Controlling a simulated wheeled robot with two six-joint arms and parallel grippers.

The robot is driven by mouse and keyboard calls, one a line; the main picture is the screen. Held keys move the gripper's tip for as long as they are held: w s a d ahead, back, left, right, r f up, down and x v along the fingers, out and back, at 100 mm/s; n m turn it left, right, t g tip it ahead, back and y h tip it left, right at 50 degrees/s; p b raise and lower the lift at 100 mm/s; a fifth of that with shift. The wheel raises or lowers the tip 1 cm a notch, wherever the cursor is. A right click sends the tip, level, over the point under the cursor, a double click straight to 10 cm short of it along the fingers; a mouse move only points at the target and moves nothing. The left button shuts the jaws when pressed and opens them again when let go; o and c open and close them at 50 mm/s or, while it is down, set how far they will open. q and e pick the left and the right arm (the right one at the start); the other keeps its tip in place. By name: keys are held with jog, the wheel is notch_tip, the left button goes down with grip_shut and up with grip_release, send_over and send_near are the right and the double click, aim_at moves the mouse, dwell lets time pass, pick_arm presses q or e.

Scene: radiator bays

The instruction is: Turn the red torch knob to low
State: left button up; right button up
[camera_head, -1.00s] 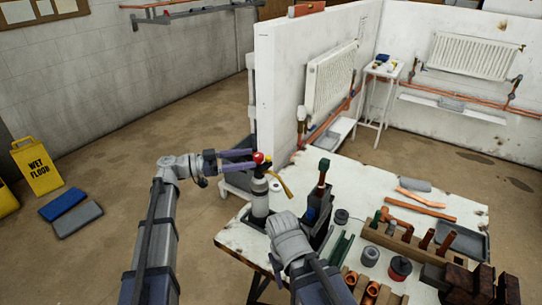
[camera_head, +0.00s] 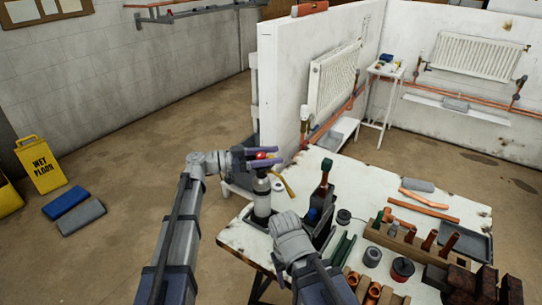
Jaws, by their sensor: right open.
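The torch is a grey bottle (camera_head: 262,195) standing upright on the table's left end, with a yellow hose at its right side. Its red knob (camera_head: 262,155) is on top. My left gripper (camera_head: 266,157) is open, with one purple finger above the knob in the picture and the other below; the knob shows between them, and contact cannot be made out. My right gripper (camera_head: 308,230) is low, right of the bottle, largely hidden by its own wrist and a dark holder (camera_head: 318,208).
The white worktable (camera_head: 238,238) holds a copper-fitting rack (camera_head: 397,238), a copper pipe (camera_head: 424,210), a grey tray (camera_head: 474,244) and tins close to my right arm. A white partition (camera_head: 284,85) rises behind.

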pick_arm(q)
grip_shut()
jog(key=shift+t, duration=0.3)
jog(key=n+t+y, duration=0.2)
jog(key=n+t, duration=0.1)
jog(key=w+a+n+t+y, duration=0.1)
jog(key=n+t+y, duration=0.2)
jog(key=t, duration=0.1)
jog(key=n+t+y, duration=0.3)
jog(key=t, duration=0.1)
jog(key=shift+w+a+n, duration=0.15)
jog(key=shift+w+n, duration=0.15)
jog(key=shift+w, duration=0.05)
jog(key=shift+w+a+n+t+y, duration=0.15)
jog(key=shift+n+t+y, duration=0.35)
jog(key=shift+y, duration=0.3)
jog(key=shift+w+a+n+t+y, duration=0.15)
jog(key=shift+n+t+y, duration=0.3)
jog(key=shift+y, duration=0.35)
jog(key=shift+a+n+y, duration=0.1)
jog(key=shift+n+y, duration=0.15)
jog(key=shift+y, duration=0.05)
